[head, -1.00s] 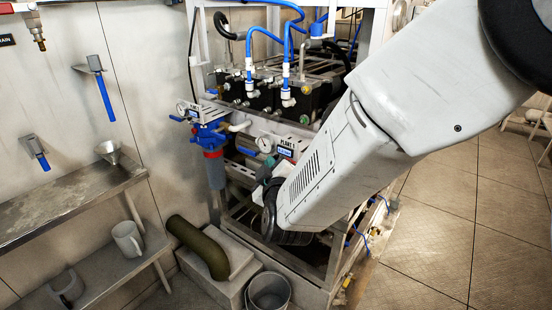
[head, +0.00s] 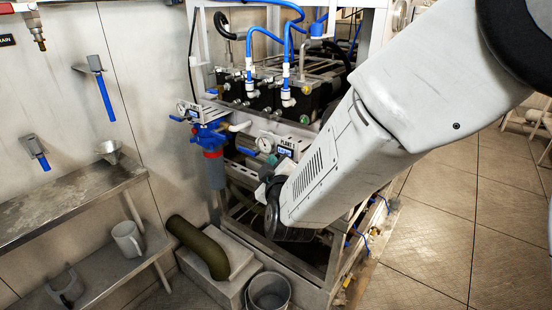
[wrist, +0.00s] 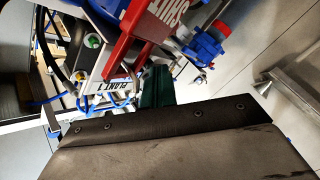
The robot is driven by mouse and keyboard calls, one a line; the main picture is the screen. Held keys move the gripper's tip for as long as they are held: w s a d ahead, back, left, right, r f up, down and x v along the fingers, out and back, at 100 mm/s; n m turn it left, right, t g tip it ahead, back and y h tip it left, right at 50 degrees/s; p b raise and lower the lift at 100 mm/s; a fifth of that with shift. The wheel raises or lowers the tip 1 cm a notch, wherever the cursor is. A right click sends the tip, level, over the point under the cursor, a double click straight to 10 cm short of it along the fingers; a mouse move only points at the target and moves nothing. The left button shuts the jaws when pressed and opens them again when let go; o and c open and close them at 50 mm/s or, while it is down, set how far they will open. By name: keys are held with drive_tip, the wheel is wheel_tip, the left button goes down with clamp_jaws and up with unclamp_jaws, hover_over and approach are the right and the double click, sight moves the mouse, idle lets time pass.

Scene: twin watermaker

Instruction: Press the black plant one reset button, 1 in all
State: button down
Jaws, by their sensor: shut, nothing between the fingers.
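The plant panel with its PLANT 1 label (head: 294,146) is on the front of the metal frame in the head view. The label also shows tilted in the wrist view (wrist: 118,83). I cannot pick out the black reset button in either view; my arm covers part of the panel. My gripper (wrist: 156,86) shows as shut dark green fingers beyond the dark wrist housing, with nothing held. In the head view it is mostly hidden, low in front of the panel. In the wrist view the fingers overlap the label's edge; whether they touch anything I cannot tell.
A bucket (head: 268,291) and an olive pipe (head: 198,247) stand below. Floor is clear right.

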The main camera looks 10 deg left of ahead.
drive_tip(key=shift+s+a, duration=0.3)
drive_tip(key=shift+s, duration=0.5)
drive_tip(key=s, duration=0.1)
drive_tip(key=s+a, duration=0.1)
drive_tip(key=s, duration=0.1)
drive_tip(key=s+a, duration=0.1)
drive_tip(key=shift+s, duration=0.3)
idle(0.7)
